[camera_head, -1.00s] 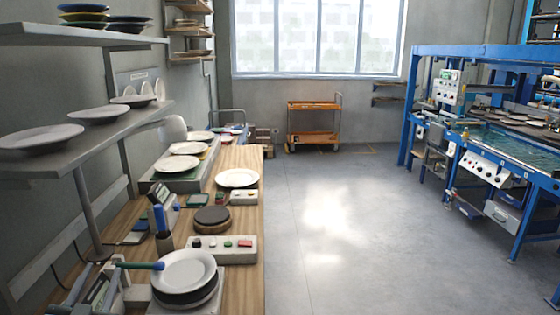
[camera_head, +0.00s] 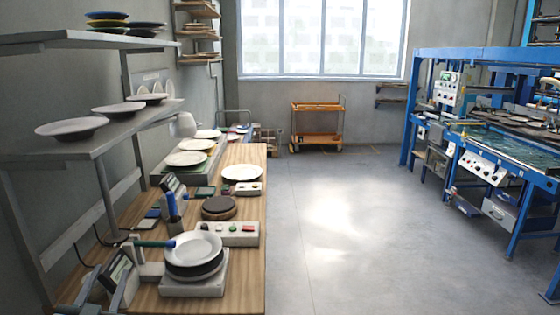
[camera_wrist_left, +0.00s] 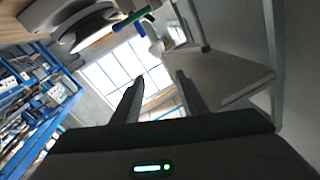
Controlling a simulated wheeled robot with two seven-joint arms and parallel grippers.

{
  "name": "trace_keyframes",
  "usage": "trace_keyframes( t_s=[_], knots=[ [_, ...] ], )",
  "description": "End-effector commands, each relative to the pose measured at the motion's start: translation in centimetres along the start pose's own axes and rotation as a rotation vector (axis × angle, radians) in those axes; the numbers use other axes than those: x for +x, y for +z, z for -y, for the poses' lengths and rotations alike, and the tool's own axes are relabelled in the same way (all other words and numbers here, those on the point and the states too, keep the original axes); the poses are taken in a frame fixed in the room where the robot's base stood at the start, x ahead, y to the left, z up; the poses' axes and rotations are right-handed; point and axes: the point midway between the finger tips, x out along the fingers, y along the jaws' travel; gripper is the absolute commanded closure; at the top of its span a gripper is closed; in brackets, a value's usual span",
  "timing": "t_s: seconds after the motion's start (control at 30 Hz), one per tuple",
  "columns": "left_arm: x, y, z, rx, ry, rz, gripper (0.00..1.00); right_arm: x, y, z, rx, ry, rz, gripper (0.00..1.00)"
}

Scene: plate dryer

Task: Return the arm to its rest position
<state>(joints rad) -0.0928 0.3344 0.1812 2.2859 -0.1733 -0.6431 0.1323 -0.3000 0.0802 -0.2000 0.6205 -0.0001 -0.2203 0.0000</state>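My left gripper (camera_wrist_left: 157,95) shows its two dark fingers apart in the left wrist view, with nothing held between them. In the head view it is low at the bottom left corner (camera_head: 90,297), partly cut off and hard to make out, beside the wooden bench (camera_head: 247,290). A stack of a white plate (camera_head: 194,247) over dark plates rests on a square grey stand (camera_head: 196,286) to its right. My right gripper is not in view.
A grey shelf (camera_head: 90,145) with white plates overhangs the bench on the left; its underside shows close by in the left wrist view (camera_wrist_left: 225,80). A control box (camera_head: 228,234) and turntable (camera_head: 219,207) stand farther back. The floor (camera_head: 340,230) to the right is clear.

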Motion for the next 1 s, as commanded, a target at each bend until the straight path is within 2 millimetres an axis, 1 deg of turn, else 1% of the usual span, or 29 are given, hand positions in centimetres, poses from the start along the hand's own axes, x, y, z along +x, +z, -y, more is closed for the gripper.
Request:
trace_keyframes(
  t_s=[0.17,0.33,0.47,0.57,0.67,0.77,0.8,0.87,0.9,0.97,1.0],
  knots=[
    [0.4,2.2,-0.9,-0.001,0.015,0.037,0.61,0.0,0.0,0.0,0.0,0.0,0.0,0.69],
    [0.8,5.0,-2.0,-0.002,0.033,0.082,0.61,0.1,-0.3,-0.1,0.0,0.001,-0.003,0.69],
    [1.1,8.2,-3.3,-0.004,0.053,0.133,0.61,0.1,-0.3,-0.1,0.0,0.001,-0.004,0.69],
    [1.1,11.3,-4.6,-0.006,0.073,0.181,0.61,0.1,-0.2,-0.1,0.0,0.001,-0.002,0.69],
    [0.9,15.1,-6.2,-0.008,0.098,0.242,0.61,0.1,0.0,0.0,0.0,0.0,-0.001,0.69],
    [0.1,20.3,-8.5,-0.011,0.133,0.324,0.61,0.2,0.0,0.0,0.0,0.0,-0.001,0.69],
    [-0.4,22.6,-9.5,-0.012,0.148,0.359,0.61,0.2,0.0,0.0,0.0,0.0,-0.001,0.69],
    [-1.4,26.0,-11.0,-0.012,0.171,0.413,0.61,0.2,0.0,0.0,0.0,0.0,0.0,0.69],
    [-2.1,28.2,-12.0,-0.011,0.187,0.447,0.61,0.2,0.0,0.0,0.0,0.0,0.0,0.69],
    [-3.5,31.5,-13.4,-0.011,0.21,0.5,0.61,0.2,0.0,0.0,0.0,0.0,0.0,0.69],
    [-4.6,33.6,-14.5,-0.012,0.226,0.535,0.61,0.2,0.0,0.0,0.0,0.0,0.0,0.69]
  ],
)
